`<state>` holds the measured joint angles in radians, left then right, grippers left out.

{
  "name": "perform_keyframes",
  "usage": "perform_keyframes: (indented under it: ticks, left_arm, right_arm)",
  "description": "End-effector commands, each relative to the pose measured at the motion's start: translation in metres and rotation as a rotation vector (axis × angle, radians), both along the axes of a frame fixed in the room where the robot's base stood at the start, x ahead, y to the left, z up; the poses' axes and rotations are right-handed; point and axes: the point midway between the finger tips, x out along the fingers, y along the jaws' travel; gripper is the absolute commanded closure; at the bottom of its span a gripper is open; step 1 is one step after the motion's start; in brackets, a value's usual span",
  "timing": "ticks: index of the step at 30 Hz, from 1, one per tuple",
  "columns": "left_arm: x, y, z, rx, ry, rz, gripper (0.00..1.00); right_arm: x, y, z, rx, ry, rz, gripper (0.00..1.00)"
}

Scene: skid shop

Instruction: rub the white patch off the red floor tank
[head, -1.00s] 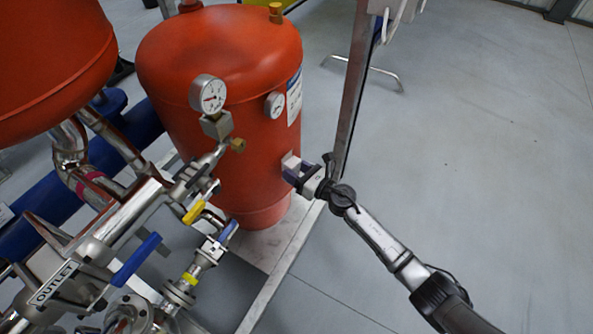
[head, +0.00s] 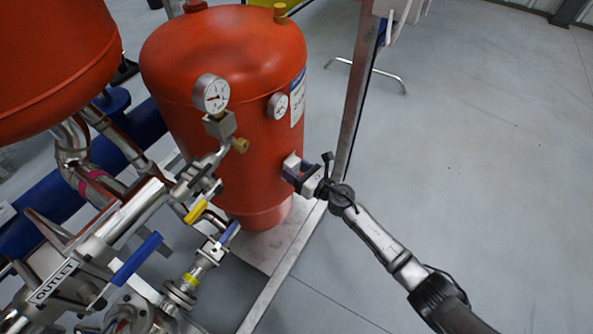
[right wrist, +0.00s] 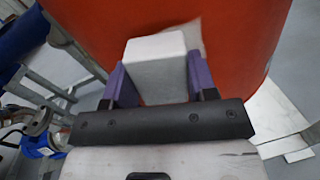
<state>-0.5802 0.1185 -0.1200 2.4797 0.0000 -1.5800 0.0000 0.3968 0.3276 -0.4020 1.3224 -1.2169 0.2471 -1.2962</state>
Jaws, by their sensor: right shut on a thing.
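The red floor tank (head: 222,90) stands on the skid left of centre in the head view; its red wall (right wrist: 260,45) fills the top of the right wrist view. My right gripper (head: 293,172) is at the tank's lower right side, shut on a white block (right wrist: 155,62) held between its purple fingers. The block's far end is at the tank wall; I cannot tell if it touches. A pale patch (right wrist: 194,38) shows on the red wall just right of the block; the block hides part of it. My left gripper is not in view.
A steel post (head: 357,105) stands just right of the tank, close to my right arm. Gauges (head: 211,94), pipes and valves with a blue handle (head: 137,258) crowd the left front. A second red tank (head: 50,60) is at upper left. Open grey floor (head: 480,150) lies to the right.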

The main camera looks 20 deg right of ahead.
Motion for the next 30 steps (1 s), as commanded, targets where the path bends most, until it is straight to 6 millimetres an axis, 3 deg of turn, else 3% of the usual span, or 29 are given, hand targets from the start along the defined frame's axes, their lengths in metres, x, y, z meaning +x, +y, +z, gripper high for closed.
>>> perform_keyframes:
  ticks: [20, 30]
  left_arm:
    - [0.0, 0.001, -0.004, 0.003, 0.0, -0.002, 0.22]
    - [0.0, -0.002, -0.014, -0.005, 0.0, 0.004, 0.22]
  right_arm:
    - [0.01, 0.005, 0.0, 0.0, 0.0, 0.0, 0.7]
    - [0.017, -0.009, -0.001, -0.001, -0.002, 0.0, 0.7]
